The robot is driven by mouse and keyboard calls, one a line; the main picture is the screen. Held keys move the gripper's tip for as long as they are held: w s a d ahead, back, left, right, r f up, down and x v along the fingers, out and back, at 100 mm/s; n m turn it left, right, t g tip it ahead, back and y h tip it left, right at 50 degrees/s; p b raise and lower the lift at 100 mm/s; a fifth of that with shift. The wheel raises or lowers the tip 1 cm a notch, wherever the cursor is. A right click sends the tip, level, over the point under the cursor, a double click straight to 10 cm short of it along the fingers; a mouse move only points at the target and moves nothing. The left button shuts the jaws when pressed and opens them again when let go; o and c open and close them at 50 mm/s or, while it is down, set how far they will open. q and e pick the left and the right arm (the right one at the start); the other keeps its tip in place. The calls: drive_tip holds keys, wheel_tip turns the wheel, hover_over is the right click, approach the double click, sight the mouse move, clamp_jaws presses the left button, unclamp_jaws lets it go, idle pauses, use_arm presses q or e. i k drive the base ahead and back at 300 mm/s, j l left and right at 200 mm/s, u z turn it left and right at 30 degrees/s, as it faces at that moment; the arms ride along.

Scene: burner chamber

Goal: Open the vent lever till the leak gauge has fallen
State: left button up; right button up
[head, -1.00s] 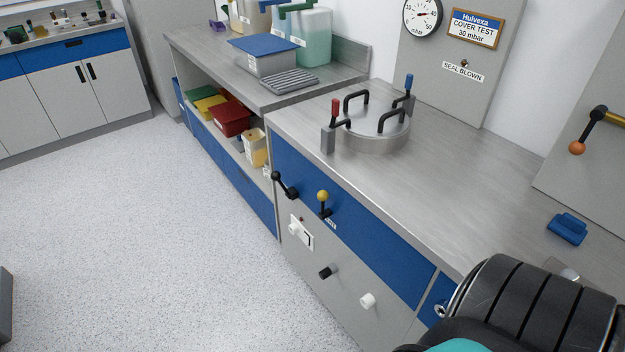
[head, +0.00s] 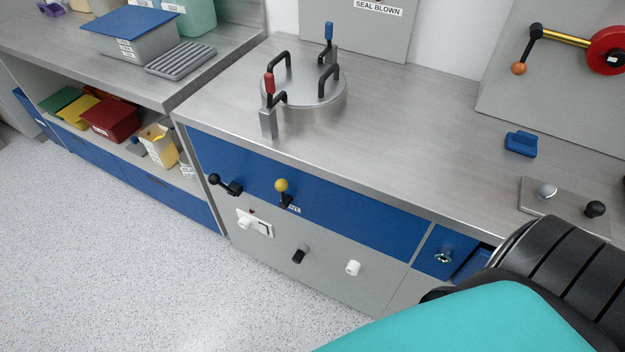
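A lever with a yellow ball knob (head: 281,185) stands up from the blue front panel of the bench. A small white label (head: 293,209) beside it is partly hidden and too small to read surely. A black-knobbed lever (head: 225,185) sits to its left, pointing up and left. I cannot tell for sure which one is the vent lever. The leak gauge is out of view; only the lower part of its grey board (head: 350,30), with a "SEAL BLOWN" label, shows. Neither of my grippers is in view.
A round metal lid (head: 300,92) with black handles sits on the bench, between a red-handled clamp (head: 269,85) and a blue-handled one (head: 328,38). White and black knobs and a switch plate (head: 255,223) are below the levers. Floor in front is clear. My arm fills the lower right.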

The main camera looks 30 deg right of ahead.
sight(281, 185)
drive_tip(key=i+j+z, duration=0.2)
drive_tip(key=j+z, duration=0.15)
drive_tip(key=z, duration=0.15)
drive_tip(key=i+j+z, duration=0.2)
drive_tip(key=j+z, duration=0.3)
drive_tip(key=i+j+z, duration=0.1)
drive_tip(key=j+z, duration=0.2)
drive_tip(key=z, duration=0.2)
drive_tip(key=j+z, duration=0.5)
